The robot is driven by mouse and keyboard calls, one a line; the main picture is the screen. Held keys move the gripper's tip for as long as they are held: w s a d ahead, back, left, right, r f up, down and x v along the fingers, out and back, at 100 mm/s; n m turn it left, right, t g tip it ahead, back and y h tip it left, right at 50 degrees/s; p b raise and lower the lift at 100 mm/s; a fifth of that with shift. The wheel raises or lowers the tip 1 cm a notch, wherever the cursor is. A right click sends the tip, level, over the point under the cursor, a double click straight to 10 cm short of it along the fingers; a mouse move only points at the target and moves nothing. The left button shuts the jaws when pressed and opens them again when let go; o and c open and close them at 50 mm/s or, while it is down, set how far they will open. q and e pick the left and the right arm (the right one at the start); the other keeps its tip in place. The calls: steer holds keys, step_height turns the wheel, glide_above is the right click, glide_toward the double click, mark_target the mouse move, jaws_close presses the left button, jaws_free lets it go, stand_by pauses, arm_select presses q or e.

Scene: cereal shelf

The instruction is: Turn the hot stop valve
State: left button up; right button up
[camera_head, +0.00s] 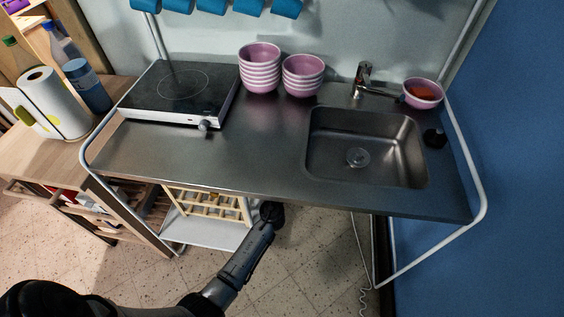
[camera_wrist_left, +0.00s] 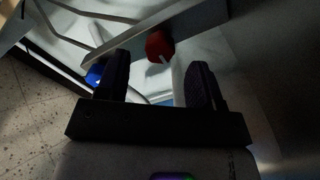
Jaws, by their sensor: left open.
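The hot stop valve has a red handle (camera_wrist_left: 159,46) with a pale mark, seen in the left wrist view under the counter. It appears in the gap between the fingers of my left gripper (camera_wrist_left: 157,78), beyond or near their tips; I see no clear contact. The gripper is open and empty. A blue valve handle (camera_wrist_left: 95,75) is partly hidden behind the left finger. In the head view my left wrist (camera_head: 268,213) reaches under the counter's front edge, and the fingers and both valves are hidden. My right gripper is not in view.
The steel counter (camera_head: 250,160) overhangs the reaching arm, with a sink (camera_head: 365,150) at its right. A wooden rack (camera_head: 207,203) stands on a lower shelf just left of my wrist. Pale bars (camera_wrist_left: 80,45) and a grey panel (camera_wrist_left: 160,28) lie close around the red handle.

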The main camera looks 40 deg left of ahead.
arm_select(q)
steer(key=shift+x, duration=2)
steer(key=shift+c, duration=0.3)
